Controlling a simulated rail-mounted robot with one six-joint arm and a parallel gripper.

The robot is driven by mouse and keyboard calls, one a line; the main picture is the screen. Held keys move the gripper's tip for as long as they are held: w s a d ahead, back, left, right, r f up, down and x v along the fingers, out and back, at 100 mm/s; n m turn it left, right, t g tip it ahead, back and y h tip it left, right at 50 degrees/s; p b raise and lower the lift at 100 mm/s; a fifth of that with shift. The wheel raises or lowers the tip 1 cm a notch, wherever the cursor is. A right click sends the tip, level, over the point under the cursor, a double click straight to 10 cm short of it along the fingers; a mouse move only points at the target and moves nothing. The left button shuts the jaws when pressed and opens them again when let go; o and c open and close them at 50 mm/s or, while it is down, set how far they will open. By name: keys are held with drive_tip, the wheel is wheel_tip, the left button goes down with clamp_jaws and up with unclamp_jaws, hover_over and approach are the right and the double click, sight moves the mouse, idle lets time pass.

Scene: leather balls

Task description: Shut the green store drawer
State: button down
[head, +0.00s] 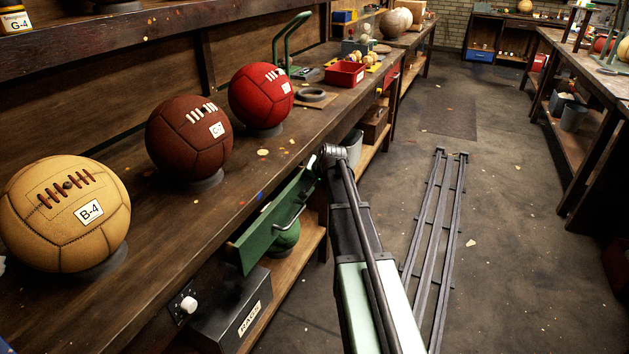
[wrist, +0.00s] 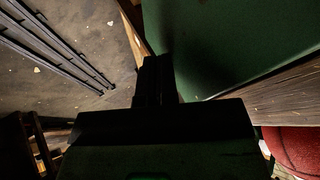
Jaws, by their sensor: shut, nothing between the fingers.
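In the wrist view a broad green surface (wrist: 225,40), likely the drawer, fills the upper right. My gripper (wrist: 157,68) is shut and empty, its dark fingers overlapping the left edge of that green surface. I cannot tell whether they touch it. In the head view my arm reaches to the drawer's far end, and the fingers are mostly hidden there.
The bench top (head: 250,180) overhangs the drawer. A yellow ball (head: 62,228), a brown ball (head: 188,150) and a red ball (head: 252,105) stand on it. A dark labelled box (head: 225,310) and a green ball (head: 286,240) are below. The floor rails (head: 430,220) run to the right, with clear floor beyond.

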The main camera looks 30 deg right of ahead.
drive_tip(key=s+d+r+p, duration=0.2)
drive_tip(key=s+r+p, duration=0.6)
drive_tip(key=s, duration=0.1)
drive_tip(key=s+d+f+m+t+y+b, duration=0.25)
drive_tip(key=f+m+b, duration=0.35)
drive_tip(key=f+b, duration=0.5)
drive_tip(key=s+d+f+m+t+y+b, duration=0.25)
drive_tip(key=f+m+b, duration=0.4)
drive_tip(key=b, duration=0.75)
drive_tip(key=s+a+r+m+t+y+p, duration=0.2)
drive_tip(key=a+r+m+y, duration=0.2)
drive_tip(key=r+m+y, duration=0.3)
drive_tip(key=w+a+h, duration=0.1)
drive_tip(key=w+a, duration=0.7)
drive_tip(key=w, duration=0.3)
drive_tip(key=shift+w+a+r, duration=0.25)
drive_tip(key=shift+w+r, duration=0.05)
drive_tip(key=shift+r, duration=0.05)
